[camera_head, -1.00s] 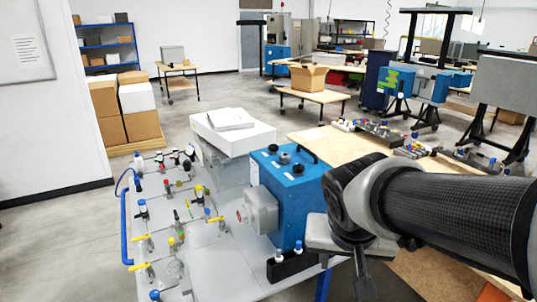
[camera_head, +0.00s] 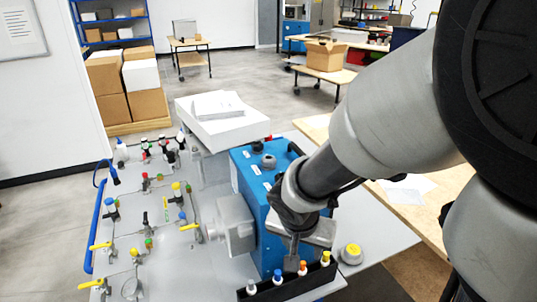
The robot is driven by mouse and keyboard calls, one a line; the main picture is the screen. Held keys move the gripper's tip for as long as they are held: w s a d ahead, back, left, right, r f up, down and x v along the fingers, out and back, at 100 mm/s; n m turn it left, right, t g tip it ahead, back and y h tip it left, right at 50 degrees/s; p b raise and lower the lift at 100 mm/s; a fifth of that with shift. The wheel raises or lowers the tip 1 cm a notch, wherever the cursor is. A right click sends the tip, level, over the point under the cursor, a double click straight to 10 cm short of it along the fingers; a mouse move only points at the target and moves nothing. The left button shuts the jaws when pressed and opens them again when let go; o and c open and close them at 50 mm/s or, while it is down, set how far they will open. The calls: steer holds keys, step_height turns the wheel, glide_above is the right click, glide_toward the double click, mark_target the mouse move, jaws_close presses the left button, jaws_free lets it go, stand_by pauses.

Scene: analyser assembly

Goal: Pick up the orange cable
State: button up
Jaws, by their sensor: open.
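A small orange-topped plug (camera_head: 302,267), the only orange cable end I can make out, stands upright in a black holder (camera_head: 292,291) at the front of the grey table. A blue-topped plug (camera_head: 278,277) is to its left and a yellow-topped one (camera_head: 326,258) to its right. My gripper (camera_head: 292,262) points down just behind the holder, close to the orange plug. The gap between its fingers is hard to see, but it is open and holds nothing visible. I cannot tell whether it touches the plug. No loose length of orange cable shows.
A blue analyser box (camera_head: 250,178) stands close behind and left of my gripper. Valves and fittings with yellow handles (camera_head: 100,246) cover the table's left side. A round yellow-topped button (camera_head: 351,253) sits right of the holder. A white box (camera_head: 222,130) lies behind.

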steer(key=b, duration=0.4)
glide_toward(303, 263)
step_height(303, 263, down, 5)
steer(key=d, duration=0.1)
steer(key=shift+w+d+f+b, duration=0.2)
steer(key=shift+w+f, duration=0.4)
steer(key=shift+f, duration=0.25)
steer(key=shift+w+d+f+b, duration=0.1)
steer(key=shift+w+f+b, duration=0.15)
steer(key=shift+w+f, duration=0.5)
steer(key=shift+w+d+f+b, duration=0.1)
steer(key=shift+w+f+b, duration=0.1)
steer(key=shift+w+f, duration=0.55)
steer(key=shift+s+f, duration=0.15)
steer(key=shift+s, duration=0.1)
steer(key=shift+c, duration=0.4)
steer(key=c, duration=1)
